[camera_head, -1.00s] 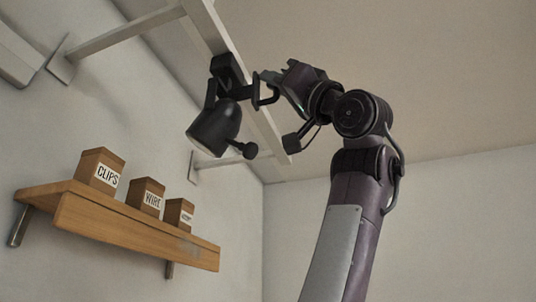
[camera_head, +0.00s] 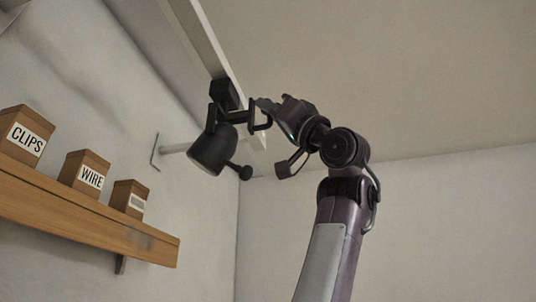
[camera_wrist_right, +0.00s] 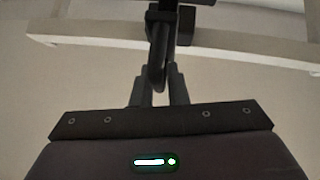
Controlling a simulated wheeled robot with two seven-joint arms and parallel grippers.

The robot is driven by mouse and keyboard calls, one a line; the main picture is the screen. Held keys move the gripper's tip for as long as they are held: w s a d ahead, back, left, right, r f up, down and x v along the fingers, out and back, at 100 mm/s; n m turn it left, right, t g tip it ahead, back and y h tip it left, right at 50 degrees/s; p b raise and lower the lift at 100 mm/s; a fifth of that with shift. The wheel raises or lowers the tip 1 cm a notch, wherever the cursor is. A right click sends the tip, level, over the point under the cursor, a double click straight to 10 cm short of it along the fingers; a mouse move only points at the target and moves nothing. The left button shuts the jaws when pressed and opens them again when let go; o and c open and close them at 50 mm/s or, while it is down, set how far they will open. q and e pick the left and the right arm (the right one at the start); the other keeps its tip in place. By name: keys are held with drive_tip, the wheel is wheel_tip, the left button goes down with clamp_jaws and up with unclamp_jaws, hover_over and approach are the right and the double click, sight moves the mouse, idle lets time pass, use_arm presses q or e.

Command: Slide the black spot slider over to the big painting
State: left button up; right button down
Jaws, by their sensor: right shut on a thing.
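The black spot slider (camera_head: 212,146) hangs from a pale overhead rail (camera_head: 205,45), its lamp head tilted down. It has a looped handle on its right side and a knob below. My right gripper (camera_head: 262,108) is shut on that handle, just right of the lamp. In the right wrist view, the fingers (camera_wrist_right: 158,92) close around the dark handle bar (camera_wrist_right: 158,50), with the rail (camera_wrist_right: 90,40) crossing behind. The big painting is not in view. My left gripper is not in view.
A wooden shelf (camera_head: 70,215) on the left wall carries boxes, including one marked CLIPS (camera_head: 25,136) and one marked WIRE (camera_head: 84,173). The space right of my arm is clear.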

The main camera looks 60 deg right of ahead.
drive_tip(key=c, duration=1.5)
unclamp_jaws()
drive_tip(key=shift+s+f, duration=0.1)
drive_tip(key=b+v, duration=0.5)
drive_tip(key=v, duration=0.2)
drive_tip(key=shift+s+f, duration=0.2)
drive_tip(key=shift+s, duration=0.05)
